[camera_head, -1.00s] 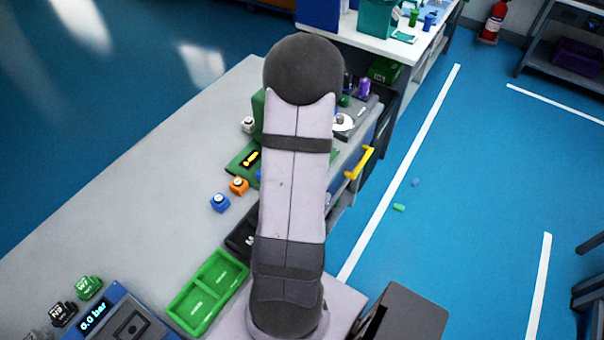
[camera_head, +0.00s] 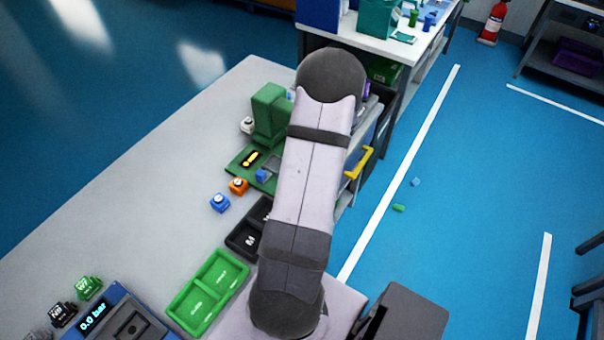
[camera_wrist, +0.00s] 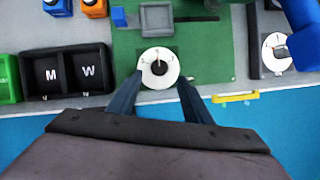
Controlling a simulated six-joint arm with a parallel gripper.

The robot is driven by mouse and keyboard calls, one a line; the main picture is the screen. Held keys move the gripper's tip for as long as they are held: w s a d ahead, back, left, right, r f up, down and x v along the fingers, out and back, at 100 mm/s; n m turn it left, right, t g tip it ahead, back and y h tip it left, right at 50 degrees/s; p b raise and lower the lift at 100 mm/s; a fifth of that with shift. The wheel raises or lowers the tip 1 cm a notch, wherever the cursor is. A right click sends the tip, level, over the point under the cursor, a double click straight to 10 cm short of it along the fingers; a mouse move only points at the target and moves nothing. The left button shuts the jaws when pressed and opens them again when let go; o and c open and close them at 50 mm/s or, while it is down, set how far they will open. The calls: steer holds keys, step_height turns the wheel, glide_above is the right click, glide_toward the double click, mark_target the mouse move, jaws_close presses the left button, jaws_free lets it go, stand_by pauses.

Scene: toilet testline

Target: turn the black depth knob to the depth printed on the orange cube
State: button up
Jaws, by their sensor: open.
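In the wrist view a white dial (camera_wrist: 146,78) with a small black knob (camera_wrist: 158,66) at its centre sits on a green plate (camera_wrist: 205,60). Its markings are too small to read. My gripper (camera_wrist: 159,80) is open and empty, its two fingers on either side of the dial's near part. I cannot tell whether they touch it. In the head view my arm hides the dial and gripper. The orange cube (camera_head: 238,187) stands on the bench left of the green plate; it also shows at the wrist view's top edge (camera_wrist: 95,9). Its print is not readable.
A blue cube (camera_head: 219,204) stands beside the orange one. A green upright block (camera_head: 269,112) rises behind the plate. A black tray (camera_wrist: 66,72) marked M and W lies left of the dial. A second white dial (camera_wrist: 270,58) and a yellow handle (camera_wrist: 235,97) are to the right.

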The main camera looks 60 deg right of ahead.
steer(key=shift+f, duration=0.1)
steer(key=shift+p+x, duration=0.3)
steer(key=shift+x, duration=3.3)
steer(key=c, duration=1.1)
